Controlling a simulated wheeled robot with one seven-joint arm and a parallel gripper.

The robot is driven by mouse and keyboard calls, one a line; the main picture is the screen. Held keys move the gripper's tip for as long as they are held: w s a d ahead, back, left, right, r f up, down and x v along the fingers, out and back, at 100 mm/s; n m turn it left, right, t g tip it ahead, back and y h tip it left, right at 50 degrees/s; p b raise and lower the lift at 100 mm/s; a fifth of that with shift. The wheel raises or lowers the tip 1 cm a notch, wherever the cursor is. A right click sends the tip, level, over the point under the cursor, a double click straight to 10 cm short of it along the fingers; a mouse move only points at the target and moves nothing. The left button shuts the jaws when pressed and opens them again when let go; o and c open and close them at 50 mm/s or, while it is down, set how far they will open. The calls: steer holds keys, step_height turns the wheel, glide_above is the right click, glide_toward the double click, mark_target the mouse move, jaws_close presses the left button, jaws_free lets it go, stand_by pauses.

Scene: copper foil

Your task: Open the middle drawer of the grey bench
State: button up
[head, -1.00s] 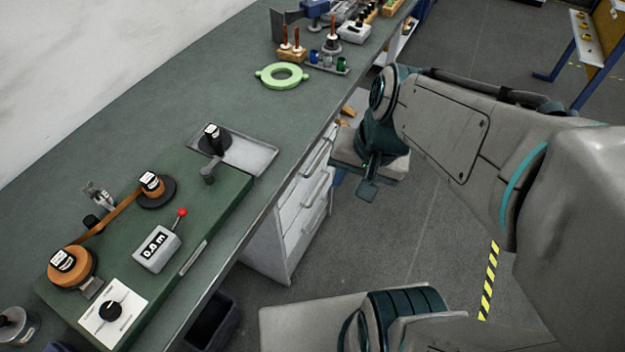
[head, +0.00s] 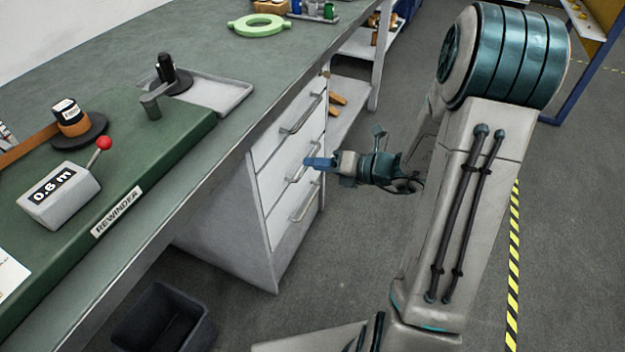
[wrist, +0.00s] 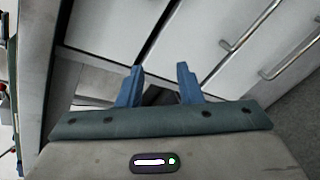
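The grey bench's white drawer unit (head: 262,206) stands under the worktop with three drawers that look shut. The middle drawer has a bar handle (head: 293,177), partly covered by my fingers in the head view. My gripper (head: 318,163) points left at the drawer fronts, its blue fingertips at or just in front of the middle handle. In the wrist view my gripper (wrist: 160,84) has its two fingers apart, with nothing clearly between them. Two bar handles (wrist: 250,25) show to the right of the fingers there. I cannot tell whether the fingers touch the handle.
The top handle (head: 301,114) and bottom handle (head: 306,203) are close above and below my fingers. A dark bin (head: 163,320) stands on the floor at lower left. The worktop (head: 200,55) overhangs the drawers. Open floor (head: 330,285) lies in front of them.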

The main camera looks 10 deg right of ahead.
steer(key=w+d+f+m+t+h+b, duration=0.25)
steer(key=d+f+m, duration=0.2)
steer(key=f, duration=0.25)
steer(key=w+d+f+m+t+h+b, duration=0.1)
steer(key=w+d+f+m+t+b, duration=0.1)
steer(key=d+f+m+b, duration=0.3)
steer(key=w+a+f+m+b, duration=0.1)
steer(key=w+a+f+b, duration=0.1)
steer(key=w+a+f, duration=0.2)
steer(key=r+x, duration=0.1)
steer(key=x, duration=0.7)
steer(key=shift+w+d+r+b, duration=0.2)
steer(key=shift+w+r+b, duration=0.2)
steer(key=shift+w, duration=0.15)
steer(key=shift+m+t, duration=0.25)
jaws_close()
